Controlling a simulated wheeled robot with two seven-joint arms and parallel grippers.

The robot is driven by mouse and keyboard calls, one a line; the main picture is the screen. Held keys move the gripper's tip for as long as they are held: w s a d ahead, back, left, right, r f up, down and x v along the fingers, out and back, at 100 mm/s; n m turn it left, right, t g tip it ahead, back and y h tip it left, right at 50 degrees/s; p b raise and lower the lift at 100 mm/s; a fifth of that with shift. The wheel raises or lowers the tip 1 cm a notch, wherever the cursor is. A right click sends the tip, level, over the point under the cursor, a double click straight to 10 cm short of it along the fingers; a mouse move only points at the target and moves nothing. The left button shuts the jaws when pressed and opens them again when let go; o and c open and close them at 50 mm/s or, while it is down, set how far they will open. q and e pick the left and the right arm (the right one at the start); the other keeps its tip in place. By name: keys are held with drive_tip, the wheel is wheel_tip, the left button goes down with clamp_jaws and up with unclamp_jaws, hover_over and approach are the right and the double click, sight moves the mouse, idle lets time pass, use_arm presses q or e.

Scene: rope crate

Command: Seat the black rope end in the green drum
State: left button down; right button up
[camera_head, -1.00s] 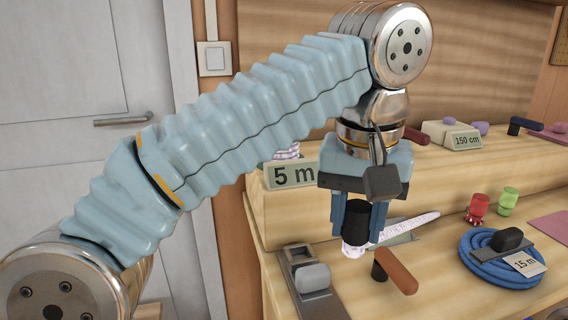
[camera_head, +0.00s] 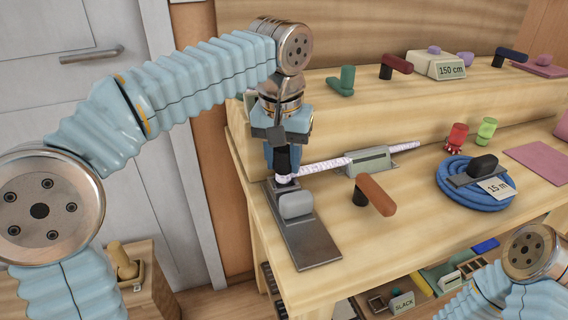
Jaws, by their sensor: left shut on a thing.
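My left gripper (camera_head: 285,152) is shut on the black rope end (camera_head: 282,162), held upright at the left end of the bench. The pale, purple-flecked rope (camera_head: 327,166) runs right from just below the black end, through a grey-green block (camera_head: 372,161). A light green cylinder (camera_head: 487,129) stands at the back right beside a red one (camera_head: 456,136); I cannot tell whether it is the green drum. A dark green peg (camera_head: 341,81) is on the upper shelf. My right gripper is not in view; only part of my right arm shows at lower right.
A grey metal plate with a rounded grey block (camera_head: 296,205) lies just in front of the left gripper. An orange-brown peg (camera_head: 377,194) stands right of it. A blue rope coil (camera_head: 474,187) tagged "15 m" lies further right. A "SLACK" bin (camera_head: 401,302) is below.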

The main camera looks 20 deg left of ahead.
use_arm(q)
drive_tip(key=shift+f, duration=0.8)
drive_tip(key=shift+f, duration=0.2)
drive_tip(key=c, duration=0.7)
unclamp_jaws()
